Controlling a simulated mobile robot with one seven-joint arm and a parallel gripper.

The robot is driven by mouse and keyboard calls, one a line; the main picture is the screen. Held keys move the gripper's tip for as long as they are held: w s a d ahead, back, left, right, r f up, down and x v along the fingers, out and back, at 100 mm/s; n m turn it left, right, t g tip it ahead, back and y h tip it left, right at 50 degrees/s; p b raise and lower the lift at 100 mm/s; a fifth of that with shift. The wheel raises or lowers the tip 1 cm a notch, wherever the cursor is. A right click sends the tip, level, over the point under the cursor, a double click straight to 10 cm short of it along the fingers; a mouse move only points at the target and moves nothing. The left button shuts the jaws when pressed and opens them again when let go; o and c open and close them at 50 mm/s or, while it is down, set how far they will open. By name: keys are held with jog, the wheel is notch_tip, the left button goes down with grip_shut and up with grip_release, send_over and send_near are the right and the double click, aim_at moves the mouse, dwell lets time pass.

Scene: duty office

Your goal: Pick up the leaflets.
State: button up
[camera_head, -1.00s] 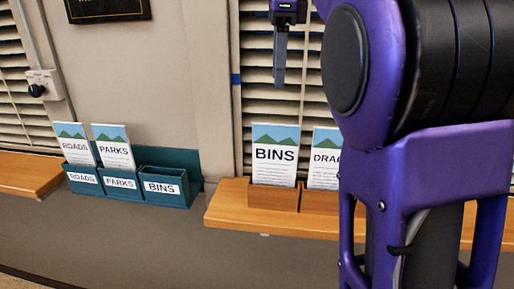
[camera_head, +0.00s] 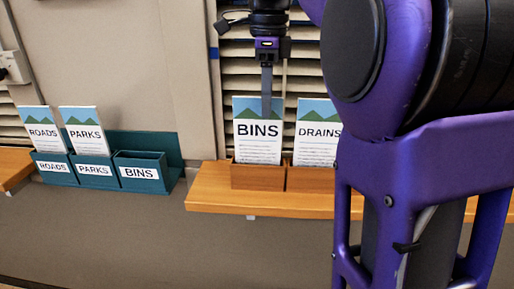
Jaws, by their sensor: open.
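The BINS leaflets (camera_head: 258,142) stand upright in a wooden holder (camera_head: 258,178) on the right-hand shelf. They are white with a blue and green picture at the top. My gripper (camera_head: 267,112) points down over the upper part of the BINS leaflets in the picture; I cannot tell whether it touches them. It is open, with one finger showing edge-on. The DRAINS leaflets (camera_head: 317,140) stand just to the right, partly hidden by my arm. ROADS leaflets (camera_head: 42,132) and PARKS leaflets (camera_head: 84,138) stand in the teal rack at the left.
The teal rack's BINS pocket (camera_head: 140,172) looks empty. A wooden shelf (camera_head: 208,190) carries the holders; another shelf (camera_head: 12,165) is at far left. Slatted blinds (camera_head: 238,72) hang behind. My arm hides the right side.

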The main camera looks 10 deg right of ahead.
aim_at(262, 122)
jog(key=f, duration=0.1)
jog(key=f+b, duration=0.1)
jog(key=f, duration=0.1)
jog(key=a+f, duration=0.1)
jog(key=f, duration=0.1)
jog(key=shift+w+f+b, duration=0.1)
jog(key=shift+w+b, duration=0.05)
jog(key=shift+b, duration=0.25)
jog(key=shift+c, duration=0.2)
grip_shut()
dwell(0.8)
